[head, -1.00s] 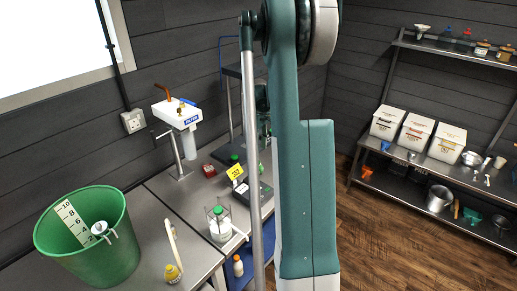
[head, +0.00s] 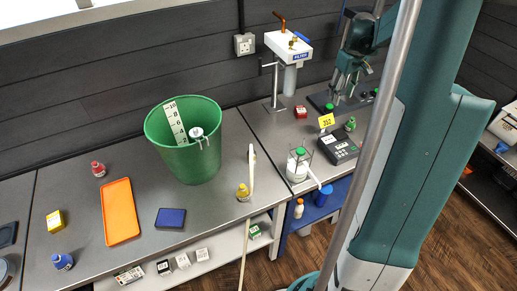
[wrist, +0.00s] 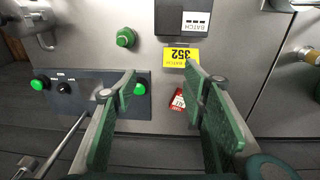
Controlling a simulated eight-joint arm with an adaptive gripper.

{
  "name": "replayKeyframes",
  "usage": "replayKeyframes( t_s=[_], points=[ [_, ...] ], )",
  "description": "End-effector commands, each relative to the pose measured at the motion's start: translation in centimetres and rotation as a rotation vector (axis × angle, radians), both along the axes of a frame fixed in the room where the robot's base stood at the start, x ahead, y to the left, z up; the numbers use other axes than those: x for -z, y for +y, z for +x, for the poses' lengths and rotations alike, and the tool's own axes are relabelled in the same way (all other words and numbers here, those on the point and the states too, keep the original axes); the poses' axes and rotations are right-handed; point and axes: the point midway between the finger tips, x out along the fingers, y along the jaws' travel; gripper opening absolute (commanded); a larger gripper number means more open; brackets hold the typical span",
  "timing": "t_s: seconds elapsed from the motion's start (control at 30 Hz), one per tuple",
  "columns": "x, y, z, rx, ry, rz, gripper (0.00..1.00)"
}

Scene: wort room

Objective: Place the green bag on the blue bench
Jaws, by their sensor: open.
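I cannot make out a clear green bag. A small green-and-white packet (head: 254,232) lies on the shelf under the left bench; I cannot tell if it is a bag. The right bench (head: 262,118) has a grey top and blue parts below, with a blue lower shelf (head: 313,211). My gripper (head: 345,90) is over the back of this bench, pointing down. In the wrist view my gripper (wrist: 160,84) is open, with nothing between its green fingers. A yellow 352 tag (wrist: 180,57) and a red packet (wrist: 178,100) are below it.
The left bench holds a green bucket (head: 185,150), an orange tray (head: 120,212) and small containers.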

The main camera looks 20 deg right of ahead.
Motion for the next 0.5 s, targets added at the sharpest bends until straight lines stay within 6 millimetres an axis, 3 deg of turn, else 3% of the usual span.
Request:
replayKeyframes(
  t_s=[0.1,0.5],
  points=[
    [-1.9,3.3,0.1,-0.003,-0.022,-0.013,0.43],
    [-6.9,13.3,-0.6,-0.003,-0.102,-0.048,0.43]
  ],
)
